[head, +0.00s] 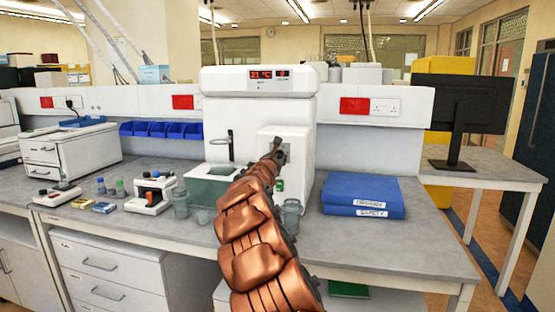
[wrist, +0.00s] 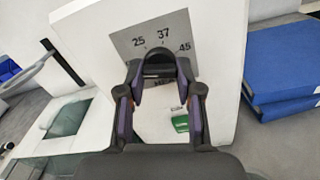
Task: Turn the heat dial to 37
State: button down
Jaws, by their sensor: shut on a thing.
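The white machine (head: 258,100) stands on the bench, with a red display (head: 268,74) at its top that reads 21 °C. In the wrist view, its grey dial plate (wrist: 126,44) is marked 25, 37 and 45. The dark heat dial (wrist: 158,70) sits below the numbers. My gripper (wrist: 158,78) is shut on the dial, one finger on each side. Where the dial's pointer stands I cannot tell. In the head view, my arm hides most of the dial and my gripper (head: 277,150) is at the machine's front panel.
A green button (wrist: 180,123) is just below the dial. Blue binders (head: 362,195) lie right of the machine. Glass beakers (head: 291,214) stand near my arm.

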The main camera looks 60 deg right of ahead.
jog(key=shift+f+b, duration=0.1)
jog(key=shift+b, duration=0.25)
jog(key=shift+w+r+m+b, duration=0.1)
jog(key=shift+r+m+b, duration=0.1)
jog(key=shift+m+b, duration=4.4)
jog(key=shift+r+m+b, duration=0.15)
jog(key=shift+m+b, duration=3.65)
jog(key=shift+m, duration=1.5)
jog(key=c, duration=0.8)
grip_release()
jog(key=shift+o, duration=0.2)
jog(key=shift+a, duration=0.15)
